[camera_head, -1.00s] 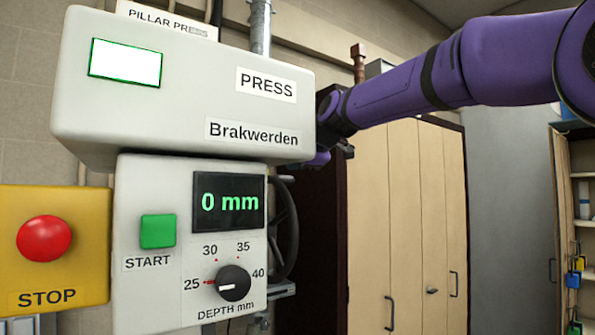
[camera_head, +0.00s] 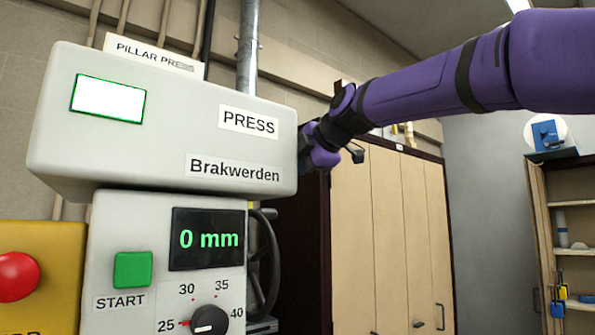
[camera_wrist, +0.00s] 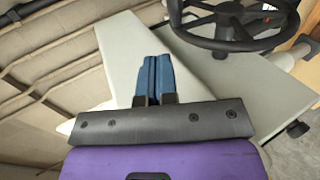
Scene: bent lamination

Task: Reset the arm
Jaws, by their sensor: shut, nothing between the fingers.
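My gripper (camera_wrist: 157,62) shows in the wrist view with its two blue fingers pressed together and nothing between them. It is in front of the pale grey side of the press housing (camera_wrist: 125,45); I cannot tell whether it touches. In the head view my purple arm reaches from the upper right to the right edge of the press (camera_head: 160,130). My wrist is bent there, and the fingers are hidden from that view, apparently behind the press.
The press has a green START button (camera_head: 133,269), a "0 mm" display (camera_head: 206,239) and a depth knob (camera_head: 209,320). A black handwheel (camera_wrist: 228,25) is close to the right of my gripper. A red STOP button (camera_head: 14,277) is at left; a wooden cabinet (camera_head: 385,240) stands behind.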

